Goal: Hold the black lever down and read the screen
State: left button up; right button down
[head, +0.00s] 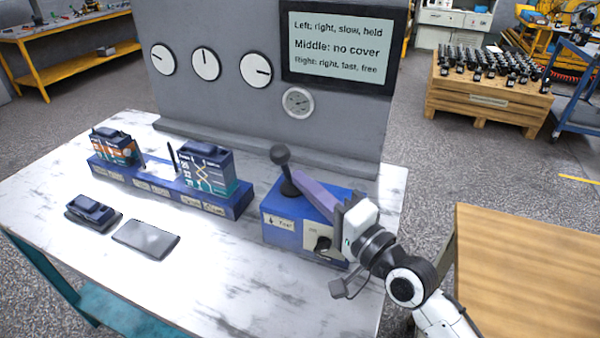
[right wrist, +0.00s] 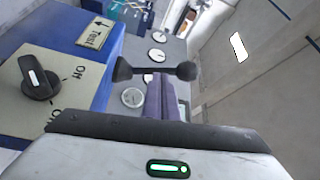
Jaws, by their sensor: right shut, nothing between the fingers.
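The black lever (head: 281,155) with a ball knob stands up from the blue control box (head: 283,233), leaning slightly left. It also shows in the right wrist view (right wrist: 187,71). My right gripper (head: 297,180) is shut and empty, its purple fingers reaching to the lever's lower part; I cannot tell whether they touch it. The fingers also show in the right wrist view (right wrist: 157,88). The screen (head: 338,48) reads "Left: right, slow, held", "Middle: no cover", "Right: right, fast, free". My left gripper is not in view.
The box has a rotary switch (head: 322,243) and a "Test" label (head: 281,221). A loose dark part (head: 92,211) and a grey plate (head: 146,239) lie on the table. Dials (head: 205,63) sit on the panel.

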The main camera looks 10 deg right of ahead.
jog(key=v, duration=0.6)
jog(key=shift+d+b, duration=0.3)
jog(key=shift+b, duration=0.05)
jog(key=shift+s+d+r, duration=0.15)
jog(key=shift+s+d, duration=0.2)
jog(key=shift+s, duration=0.1)
